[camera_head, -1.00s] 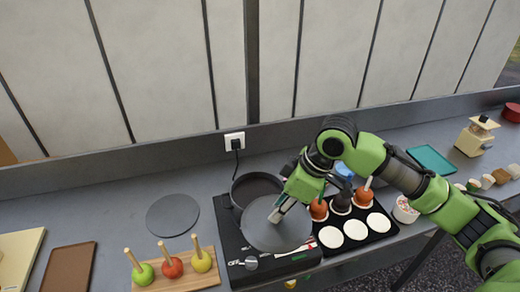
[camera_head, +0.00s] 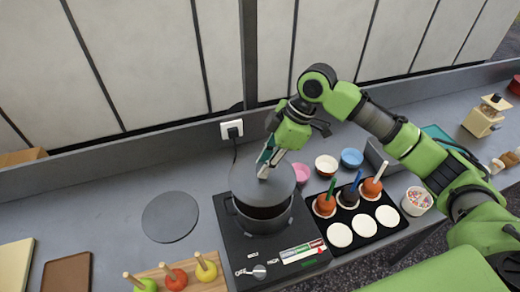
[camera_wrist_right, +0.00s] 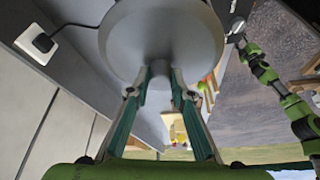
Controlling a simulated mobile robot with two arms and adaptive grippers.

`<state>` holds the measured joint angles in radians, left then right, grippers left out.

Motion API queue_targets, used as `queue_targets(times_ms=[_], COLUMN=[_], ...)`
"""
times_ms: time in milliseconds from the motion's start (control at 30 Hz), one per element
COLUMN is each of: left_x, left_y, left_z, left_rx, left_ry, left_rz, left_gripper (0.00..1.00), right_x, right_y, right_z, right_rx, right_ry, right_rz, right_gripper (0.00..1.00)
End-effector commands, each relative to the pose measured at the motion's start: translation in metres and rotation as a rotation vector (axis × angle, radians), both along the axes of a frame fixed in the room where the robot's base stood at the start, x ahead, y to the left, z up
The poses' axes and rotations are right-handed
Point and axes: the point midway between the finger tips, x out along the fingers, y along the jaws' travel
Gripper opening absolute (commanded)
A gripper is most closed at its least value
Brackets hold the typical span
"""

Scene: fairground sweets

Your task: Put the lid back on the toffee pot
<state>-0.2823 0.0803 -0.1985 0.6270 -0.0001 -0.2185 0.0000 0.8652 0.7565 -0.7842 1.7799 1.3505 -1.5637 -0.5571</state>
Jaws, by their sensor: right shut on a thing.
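The toffee pot (camera_head: 262,222) is dark and stands on the black hob. The grey round lid (camera_head: 252,177) hangs just above it, set toward the back, with a strip of the dark inside showing below its front edge. My right gripper (camera_head: 265,172) is shut on the lid's knob. In the right wrist view the lid (camera_wrist_right: 165,35) fills the top, its knob between the fingers (camera_wrist_right: 160,80), and hides the pot. My left arm shows at the right of that view; its gripper (camera_wrist_right: 236,28) is too small to read.
The hob (camera_head: 232,255) has a knob and a coloured label at its front. A black tray (camera_head: 360,228) with toffee apples and white discs stands to its right. Small bowls (camera_head: 326,165) are behind. A grey round mat (camera_head: 170,217) lies bare at left, near an apple board (camera_head: 205,283).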

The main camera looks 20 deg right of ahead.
Motion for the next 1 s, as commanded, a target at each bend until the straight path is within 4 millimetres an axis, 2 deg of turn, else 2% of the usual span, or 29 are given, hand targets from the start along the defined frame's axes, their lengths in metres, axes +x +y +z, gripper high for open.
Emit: queue_targets(times_ms=[167, 333, 467, 667, 833, 1000], left_x=[-0.007, -0.029, -0.038, -0.029, -0.008, -0.008], left_y=[0.0, 0.001, 0.002, 0.001, -0.001, -0.001], left_z=[-0.004, -0.012, -0.025, -0.045, -0.042, -0.043], left_rx=[0.001, 0.002, 0.004, 0.003, -0.001, -0.001], left_ry=[0.009, 0.039, 0.052, 0.04, 0.009, 0.009], left_rz=[0.0, 0.0, 0.0, -0.001, -0.002, -0.002], left_gripper=[0.4, 0.4, 0.4, 0.4, 0.4, 0.4], right_x=[0.0, 0.0, 0.0, -0.001, -0.001, 0.0], right_y=[0.0, 0.0, 0.0, 0.0, 0.0, 0.0], right_z=[-0.005, -0.017, -0.03, -0.047, -0.058, -0.064], right_rx=[0.0, 0.0, 0.0, 0.0, 0.001, 0.0], right_ry=[0.0, 0.0, -0.001, -0.001, 0.001, 0.0], right_rz=[0.0, -0.001, 0.0, 0.0, -0.001, -0.001], right_gripper=[0.0, 0.0, 0.0, 0.0, 0.0, 0.0])
